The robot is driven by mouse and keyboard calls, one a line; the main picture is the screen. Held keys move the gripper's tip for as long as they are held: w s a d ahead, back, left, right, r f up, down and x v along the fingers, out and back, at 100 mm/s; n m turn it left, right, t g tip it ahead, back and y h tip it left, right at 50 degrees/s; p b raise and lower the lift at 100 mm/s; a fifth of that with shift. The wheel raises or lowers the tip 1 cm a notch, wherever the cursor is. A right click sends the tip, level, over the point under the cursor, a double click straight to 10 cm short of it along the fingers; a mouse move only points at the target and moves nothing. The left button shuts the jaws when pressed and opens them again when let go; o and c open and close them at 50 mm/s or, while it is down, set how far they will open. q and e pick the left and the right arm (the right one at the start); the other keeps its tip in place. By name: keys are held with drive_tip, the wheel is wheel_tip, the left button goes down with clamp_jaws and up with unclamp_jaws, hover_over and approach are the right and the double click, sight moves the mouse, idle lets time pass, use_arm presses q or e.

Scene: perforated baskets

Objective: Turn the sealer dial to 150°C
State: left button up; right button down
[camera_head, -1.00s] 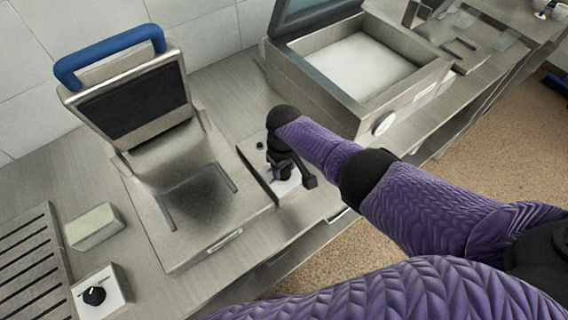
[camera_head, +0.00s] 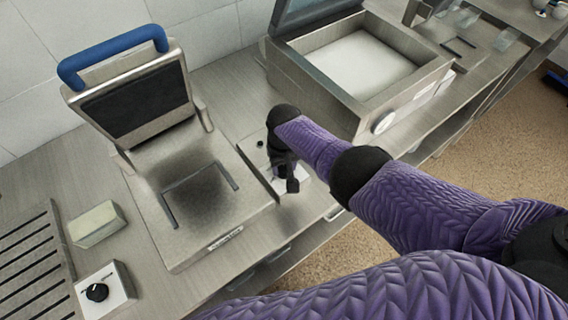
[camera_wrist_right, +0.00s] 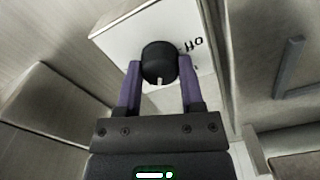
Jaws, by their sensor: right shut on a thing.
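The dial is a round black knob (camera_wrist_right: 160,60) with a white pointer mark on a white panel (camera_wrist_right: 128,38) in the right wrist view. The mark points toward my gripper's palm. Dark print beside the knob is partly covered, and I cannot read the full setting. My right gripper (camera_wrist_right: 160,72) is shut on the knob, one finger on each side. In the head view my right gripper (camera_head: 288,182) comes down over the white dial panel (camera_head: 305,178), hiding the knob. My left gripper is not in view.
A press-like machine with a raised lid and blue handle (camera_head: 112,55) stands to the left. An open steel chamber machine (camera_head: 397,97) stands behind right. A small white block with another black knob (camera_head: 97,292), a pale block (camera_head: 96,224) and a slotted rack (camera_head: 30,265) lie at left.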

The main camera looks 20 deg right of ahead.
sight(284, 167)
drive_tip(key=shift+w, duration=0.1)
drive_tip(key=c, duration=0.6)
unclamp_jaws()
drive_tip(key=o, duration=0.4)
wheel_tip(284, 167, up, 10)
drive_tip(key=p, duration=0.6)
drive_tip(key=shift+p, duration=0.3)
